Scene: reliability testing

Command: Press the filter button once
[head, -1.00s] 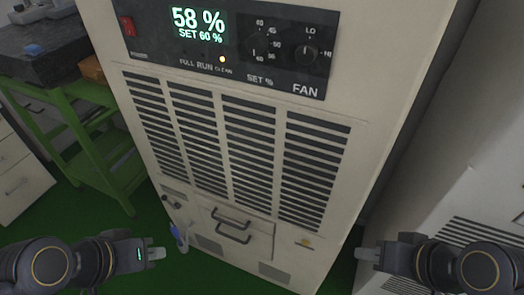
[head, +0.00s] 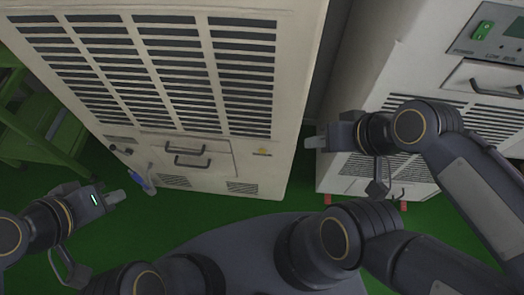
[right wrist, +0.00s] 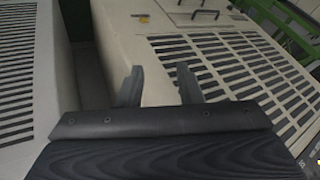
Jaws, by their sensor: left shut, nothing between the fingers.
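The beige dehumidifier cabinet (head: 292,60) with slatted vents stands ahead in the head view. Its upper control panel is out of this view now. Low on its front are a small drawer panel with two dark handles (head: 185,155) and a small yellow mark (head: 262,152); I cannot tell whether that mark is the filter button. My left gripper (head: 116,197) is shut and empty, low to the left of the cabinet. My right gripper (head: 314,142) is right of the cabinet's front. In the right wrist view its two fingers (right wrist: 158,85) stand apart with nothing between them.
A second white unit (head: 385,70) with a green switch (head: 483,30) stands to the right, close to my right arm. A narrow gap separates the units. A green cart (head: 40,130) stands left. Green floor (head: 240,212) is clear in front.

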